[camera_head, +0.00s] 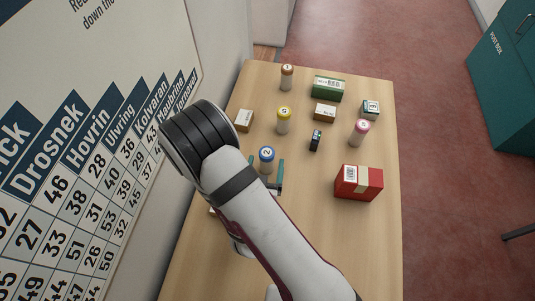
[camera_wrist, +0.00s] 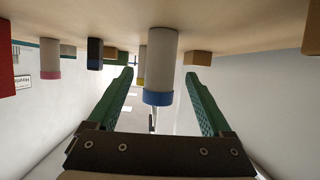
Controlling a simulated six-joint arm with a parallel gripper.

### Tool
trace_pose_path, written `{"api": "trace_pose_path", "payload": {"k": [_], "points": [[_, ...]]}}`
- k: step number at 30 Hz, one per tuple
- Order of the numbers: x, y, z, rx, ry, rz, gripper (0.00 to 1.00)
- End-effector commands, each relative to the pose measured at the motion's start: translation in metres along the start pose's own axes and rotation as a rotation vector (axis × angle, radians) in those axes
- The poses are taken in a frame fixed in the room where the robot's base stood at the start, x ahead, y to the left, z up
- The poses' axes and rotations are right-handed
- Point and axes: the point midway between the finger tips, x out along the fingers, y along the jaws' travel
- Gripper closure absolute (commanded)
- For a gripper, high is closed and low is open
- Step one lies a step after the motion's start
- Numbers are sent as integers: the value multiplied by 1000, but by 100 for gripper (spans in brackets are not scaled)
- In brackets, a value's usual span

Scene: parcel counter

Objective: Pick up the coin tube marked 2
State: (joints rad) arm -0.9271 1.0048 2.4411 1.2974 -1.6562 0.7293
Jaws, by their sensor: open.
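The coin tube marked 2 (camera_head: 267,156) stands upright on the counter, left of the middle, with a blue cap and pale body. In the wrist view, which looks upside down, the same tube (camera_wrist: 161,60) hangs from the top with its blue cap lowest. My gripper (camera_head: 268,174) has green fingers and is right at this tube. In the wrist view my gripper (camera_wrist: 160,78) is open, one finger on each side of the tube, with gaps visible on both sides. My wrist and forearm hide the counter to the tube's near left.
A yellow-capped tube (camera_head: 283,119) stands behind, a small dark box (camera_head: 316,140) right of it. A pink-capped tube (camera_head: 360,131) and red box (camera_head: 358,182) are on the right. An orange-capped tube (camera_head: 287,77) and green box (camera_head: 328,88) are at the back. The front right counter is clear.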

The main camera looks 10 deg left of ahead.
Motion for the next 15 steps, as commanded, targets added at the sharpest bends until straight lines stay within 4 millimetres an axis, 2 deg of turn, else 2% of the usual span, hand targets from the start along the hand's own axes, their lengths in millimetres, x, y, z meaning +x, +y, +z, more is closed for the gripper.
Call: {"api": "trace_pose_path", "payload": {"k": [7,10,15], "points": [[48,1,-1,4,1,1,16],[56,1,-1,3,0,0,16],[57,0,-1,3,0,-2,16]]}}
